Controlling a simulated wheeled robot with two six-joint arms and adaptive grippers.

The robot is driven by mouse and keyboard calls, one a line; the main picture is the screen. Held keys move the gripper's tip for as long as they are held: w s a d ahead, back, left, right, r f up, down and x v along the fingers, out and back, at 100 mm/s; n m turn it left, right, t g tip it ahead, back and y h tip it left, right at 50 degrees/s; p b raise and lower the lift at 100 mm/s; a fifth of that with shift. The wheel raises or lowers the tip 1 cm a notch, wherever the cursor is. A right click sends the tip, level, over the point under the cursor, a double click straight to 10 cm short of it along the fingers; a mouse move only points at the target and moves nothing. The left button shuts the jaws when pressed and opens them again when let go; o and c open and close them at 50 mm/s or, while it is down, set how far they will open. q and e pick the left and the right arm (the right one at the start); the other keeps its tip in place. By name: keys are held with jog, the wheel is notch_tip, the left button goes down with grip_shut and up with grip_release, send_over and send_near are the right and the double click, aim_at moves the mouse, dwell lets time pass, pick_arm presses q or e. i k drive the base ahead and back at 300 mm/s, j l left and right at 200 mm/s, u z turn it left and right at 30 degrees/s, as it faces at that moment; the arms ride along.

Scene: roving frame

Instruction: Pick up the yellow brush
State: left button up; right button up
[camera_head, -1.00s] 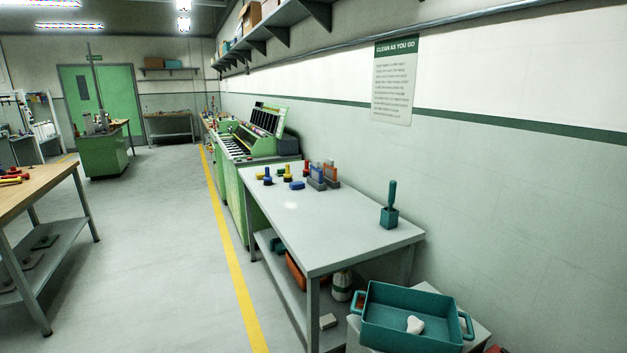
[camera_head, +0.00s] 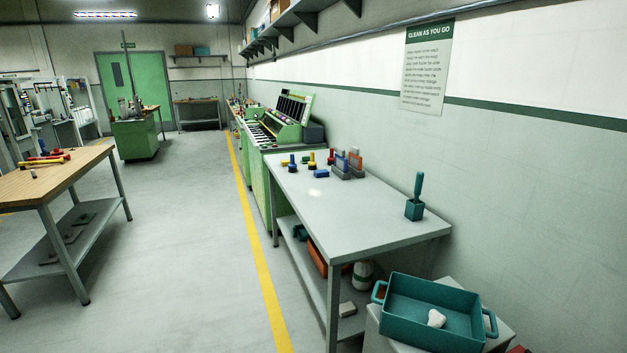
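A small yellow upright piece (camera_head: 311,159) with a dark base stands at the far end of the grey table (camera_head: 350,215); it may be the yellow brush, but it is too small to tell. A blue piece (camera_head: 292,163) stands to its left and a red one (camera_head: 331,157) to its right. A tool with a yellow handle (camera_head: 28,162) lies on the wooden bench at left; its kind is unclear. Neither of my grippers is in view.
A teal holder (camera_head: 414,210) with an upright handle stands near the grey table's right edge. A teal tray (camera_head: 400,317) with a white object stands in front. The wooden bench (camera_head: 60,180) is at left. Open floor (camera_head: 185,235) lies between bench and table.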

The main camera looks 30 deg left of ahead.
aim_at(312, 163)
jog(key=i+j+z, duration=0.1)
jog(key=j, duration=0.3)
jog(key=i+j, duration=0.2)
jog(key=j, duration=0.25)
jog(key=i+j+z, duration=0.15)
jog(key=j, duration=0.25)
jog(key=i+j, duration=0.15)
jog(key=j, duration=0.3)
jog(key=i+j+z, duration=0.15)
jog(key=j, duration=0.3)
jog(key=i+j, duration=0.1)
jog(key=j, duration=0.35)
jog(key=i+j+z, duration=0.15)
jog(key=j, duration=0.3)
